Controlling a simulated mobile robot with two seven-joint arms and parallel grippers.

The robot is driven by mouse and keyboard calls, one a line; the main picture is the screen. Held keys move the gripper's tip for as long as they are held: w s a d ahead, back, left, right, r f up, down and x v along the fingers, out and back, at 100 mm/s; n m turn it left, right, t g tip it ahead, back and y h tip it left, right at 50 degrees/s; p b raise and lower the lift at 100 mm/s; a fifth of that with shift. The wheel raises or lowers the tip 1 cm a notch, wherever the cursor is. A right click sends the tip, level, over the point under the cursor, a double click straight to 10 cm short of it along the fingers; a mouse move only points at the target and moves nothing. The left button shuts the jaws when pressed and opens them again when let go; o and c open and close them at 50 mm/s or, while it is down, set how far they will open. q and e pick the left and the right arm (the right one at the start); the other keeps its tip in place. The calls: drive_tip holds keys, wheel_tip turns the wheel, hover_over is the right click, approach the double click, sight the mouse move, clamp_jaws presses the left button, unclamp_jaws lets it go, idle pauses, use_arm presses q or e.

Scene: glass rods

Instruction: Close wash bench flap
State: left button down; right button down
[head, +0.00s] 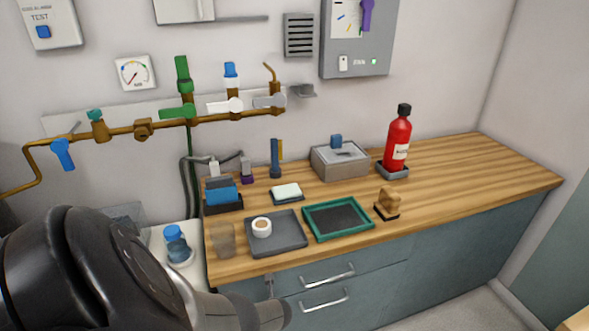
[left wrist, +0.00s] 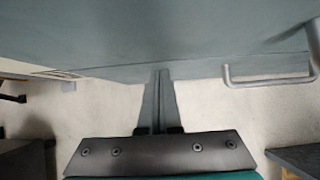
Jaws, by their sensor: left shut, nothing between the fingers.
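My left arm fills the lower left of the head view, and its gripper is out of sight there. In the left wrist view my left gripper (left wrist: 160,76) is shut and empty. Its fingertips point toward the lower edge of a broad grey-green panel (left wrist: 150,35). I cannot tell whether they touch it, or whether this panel is the flap or a cabinet front. A metal bar handle (left wrist: 268,80) is to the right of the fingers. In the head view my arm covers much of the area left of the wooden counter. My right gripper is not in view.
The wooden counter (head: 450,180) holds a green-rimmed tray (head: 313,233), a grey tray (head: 262,249) and a red bottle (head: 398,138). Below are grey-green drawers with handles (head: 325,302). A blue-capped bottle (head: 176,246) stands on a white surface beside my arm. Brass pipes (head: 205,122) run along the wall.

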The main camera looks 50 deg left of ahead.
use_arm(q)
drive_tip(key=p+v, duration=1.4)
drive_tip(key=v, duration=0.1)
drive_tip(key=shift+s, duration=0.1)
drive_tip(key=s+d+f+n+g+h+b, duration=0.1)
drive_tip(key=s+d+f+n+h+b, duration=0.5)
drive_tip(key=s+d+f+n+b, duration=0.6)
drive_tip(key=s+d+f+n, duration=0.7)
drive_tip(key=s+f, duration=0.2)
drive_tip(key=s, duration=0.2)
drive_tip(key=shift+f+n+g+b, duration=0.3)
drive_tip(key=shift+n+b, duration=0.1)
drive_tip(key=shift+s+d, duration=0.1)
